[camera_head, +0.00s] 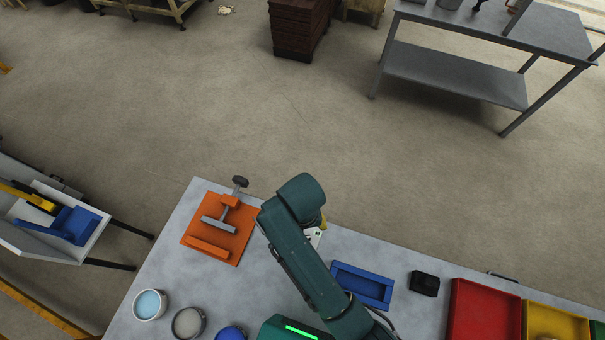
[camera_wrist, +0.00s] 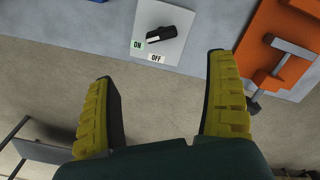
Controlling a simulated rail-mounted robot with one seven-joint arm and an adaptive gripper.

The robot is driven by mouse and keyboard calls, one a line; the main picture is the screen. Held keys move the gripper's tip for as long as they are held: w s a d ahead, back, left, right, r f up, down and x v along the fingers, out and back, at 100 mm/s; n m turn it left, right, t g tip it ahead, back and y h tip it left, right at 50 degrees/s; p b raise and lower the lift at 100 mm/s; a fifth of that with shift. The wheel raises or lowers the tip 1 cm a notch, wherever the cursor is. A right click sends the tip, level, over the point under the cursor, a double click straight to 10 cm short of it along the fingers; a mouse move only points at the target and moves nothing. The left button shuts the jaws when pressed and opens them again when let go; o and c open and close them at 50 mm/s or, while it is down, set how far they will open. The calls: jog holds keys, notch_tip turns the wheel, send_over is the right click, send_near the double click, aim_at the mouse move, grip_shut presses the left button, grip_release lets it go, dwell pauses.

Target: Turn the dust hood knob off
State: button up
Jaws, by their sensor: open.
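The dust hood knob (camera_wrist: 169,35) is a black lever on a light switch plate (camera_wrist: 179,14). Its pale-marked end points toward the ON label (camera_wrist: 138,44); the OFF label (camera_wrist: 157,58) is just below and to the right. My gripper (camera_wrist: 163,66) is open and empty, its yellow-padded fingers wide apart below the plate in the wrist view. The knob lies above the gap between them, and no finger touches it. In the head view only an edge of the plate (camera_head: 314,237) shows beside my arm; my arm hides the knob there.
An orange press fixture (camera_head: 232,246) with a grey clamp stands left of the plate in the head view, and a blue tray (camera_head: 362,285) is to the right. A black block (camera_head: 424,283), a red bin (camera_head: 484,312) and several cups share the grey table (camera_head: 170,255).

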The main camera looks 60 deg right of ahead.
notch_tip(320, 180, down, 15)
jog(key=shift+w+f+b, duration=0.1)
jog(key=shift+f+b, duration=0.1)
jog(key=shift+b, duration=0.2)
jog(key=c, duration=1.2)
jog(key=shift+r+n, duration=0.1)
jog(key=shift+n, duration=0.3)
jog(key=shift+n+p, duration=0.75)
jog(key=shift+n, duration=0.15)
jog(key=n+p, duration=0.1)
jog(key=n, duration=0.2)
jog(key=shift+n, duration=0.3)
jog(key=n+p, duration=0.2)
jog(key=n, duration=0.3)
jog(key=shift+n, duration=0.4)
jog(key=o, duration=1.2)
